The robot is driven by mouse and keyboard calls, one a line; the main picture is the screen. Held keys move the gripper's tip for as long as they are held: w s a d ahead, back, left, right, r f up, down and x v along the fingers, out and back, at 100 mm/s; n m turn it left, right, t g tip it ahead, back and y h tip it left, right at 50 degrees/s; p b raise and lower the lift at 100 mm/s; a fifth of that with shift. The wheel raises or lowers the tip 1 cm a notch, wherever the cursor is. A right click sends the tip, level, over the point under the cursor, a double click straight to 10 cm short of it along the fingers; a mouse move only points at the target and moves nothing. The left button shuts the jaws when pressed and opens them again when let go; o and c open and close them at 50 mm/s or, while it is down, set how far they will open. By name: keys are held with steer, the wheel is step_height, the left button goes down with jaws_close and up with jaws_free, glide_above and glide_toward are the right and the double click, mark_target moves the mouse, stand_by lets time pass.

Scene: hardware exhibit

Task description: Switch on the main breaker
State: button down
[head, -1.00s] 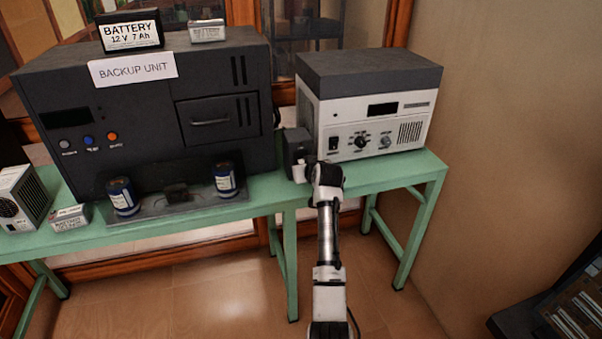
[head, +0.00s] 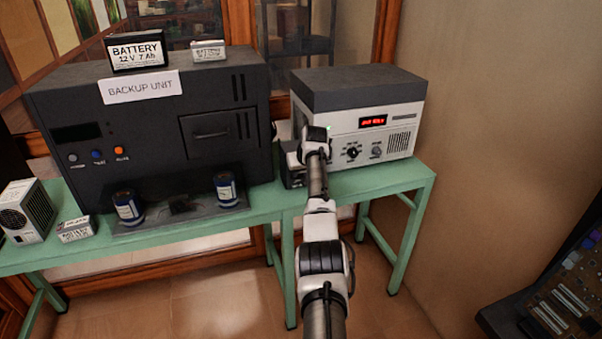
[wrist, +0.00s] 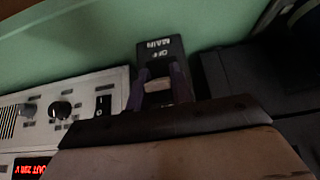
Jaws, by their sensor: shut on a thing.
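The main breaker is a small black box (head: 291,172) on the green table, left of the white and grey power unit (head: 345,127). In the wrist view its dark face (wrist: 160,48) reads MAIN and OFF, upside down. My gripper (head: 308,140) is at the breaker and hides much of it in the head view. In the wrist view my purple-tinted fingers (wrist: 160,76) stand either side of the pale lever (wrist: 156,86) and are shut on it. The unit's red display (head: 373,121) is lit, with a small green light at its left.
The dark backup unit (head: 150,130) stands left of the breaker, with batteries on top and blue cylinders on its front ledge. A small fan box (head: 26,212) is at the table's left end. The green table (head: 395,185) has bare room at its right front.

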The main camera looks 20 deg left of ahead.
steer(key=shift+r+g, duration=0.1)
steer(key=shift+g, duration=0.2)
stand_by(0.4)
steer(key=c, duration=1.2)
jaws_free()
steer(key=shift+w, duration=0.1)
steer(key=shift+c, duration=0.2)
steer(key=shift+r, duration=0.15)
steer(key=b+v, duration=0.3)
steer(key=v, duration=1)
steer(key=shift+s+r+b, duration=0.2)
steer(key=shift+r+b, duration=0.05)
steer(key=shift+b, duration=0.15)
steer(key=shift+a, duration=0.1)
